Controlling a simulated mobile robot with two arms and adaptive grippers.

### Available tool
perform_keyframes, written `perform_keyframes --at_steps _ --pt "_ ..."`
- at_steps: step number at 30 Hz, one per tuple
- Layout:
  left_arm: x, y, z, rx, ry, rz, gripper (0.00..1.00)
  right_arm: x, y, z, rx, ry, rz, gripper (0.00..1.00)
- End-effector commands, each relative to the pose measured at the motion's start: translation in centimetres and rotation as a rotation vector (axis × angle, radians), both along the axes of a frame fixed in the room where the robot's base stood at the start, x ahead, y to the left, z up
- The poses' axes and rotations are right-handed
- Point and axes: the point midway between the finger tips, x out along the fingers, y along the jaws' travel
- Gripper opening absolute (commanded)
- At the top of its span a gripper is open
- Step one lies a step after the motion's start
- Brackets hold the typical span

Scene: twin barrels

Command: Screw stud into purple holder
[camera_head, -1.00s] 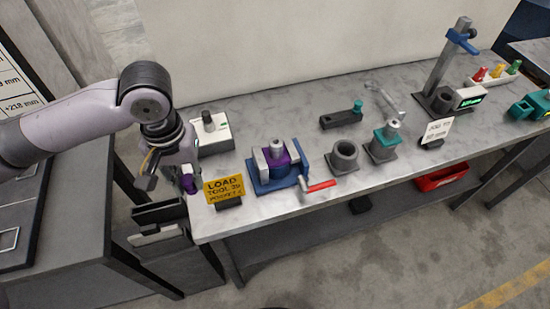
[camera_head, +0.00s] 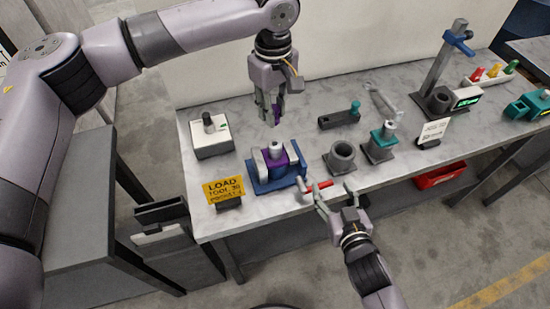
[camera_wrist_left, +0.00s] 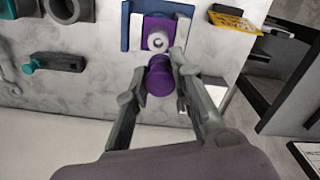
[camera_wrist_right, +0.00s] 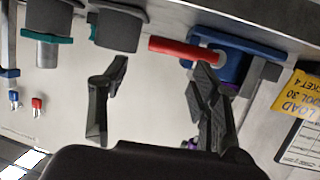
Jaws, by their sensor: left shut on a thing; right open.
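The purple holder (camera_head: 281,162) stands upright in a blue vise (camera_head: 263,186) between pale jaws, with a silver hollow top; the left wrist view shows its ring-shaped opening (camera_wrist_left: 158,42). My left gripper (camera_head: 272,113) is shut on a small purple cylindrical piece (camera_wrist_left: 160,76), apparently the stud. It hangs above and behind the holder, clear of it. The fingers partly hide the piece. My right gripper (camera_head: 336,189) is open and empty at the table's front edge, close to the vise's red handle (camera_head: 319,187); the handle also shows in the right wrist view (camera_wrist_right: 180,48).
A yellow sign (camera_head: 223,188) stands left of the vise, a white box (camera_head: 212,143) behind it. A grey cup-like socket (camera_head: 342,156) and a teal-collared holder (camera_head: 383,141) stand to the right. A grey tool (camera_head: 339,120) and a wrench (camera_head: 385,100) lie farther back.

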Motion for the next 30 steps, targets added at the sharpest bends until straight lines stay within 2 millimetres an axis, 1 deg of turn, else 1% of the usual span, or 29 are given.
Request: perform_keyframes --at_steps 3,6,9,12,16,25,28,30 --pt "0.0 0.0 0.0 0.001 0.001 0.004 0.0 0.2 2.5 1.1 0.036 -0.105 0.085 0.57" --pt "0.1 -0.2 0.1 0.001 0.001 0.008 0.0 0.0 4.5 2.2 0.071 -0.183 0.162 0.57" --pt "0.2 -0.3 0.2 0.001 0.001 0.011 0.0 -0.5 6.3 3.0 0.1 -0.242 0.234 0.57" --pt "0.2 -0.3 0.2 0.001 0.001 0.013 0.0 -1.0 7.5 3.5 0.121 -0.277 0.282 0.57" --pt "0.2 -0.3 0.2 0.001 0.001 0.015 0.0 -1.2 8.0 3.8 0.133 -0.293 0.307 0.57" --pt "0.2 -0.3 0.2 0.001 0.001 0.014 0.0 -1.2 8.1 3.8 0.134 -0.294 0.307 0.57" --pt "0.2 -0.3 0.2 0.001 0.001 0.014 0.0 -0.8 8.3 3.8 0.134 -0.295 0.307 0.57" --pt "0.2 -0.3 0.2 0.001 0.001 0.014 0.0 -0.1 8.6 3.8 0.133 -0.296 0.308 0.57"
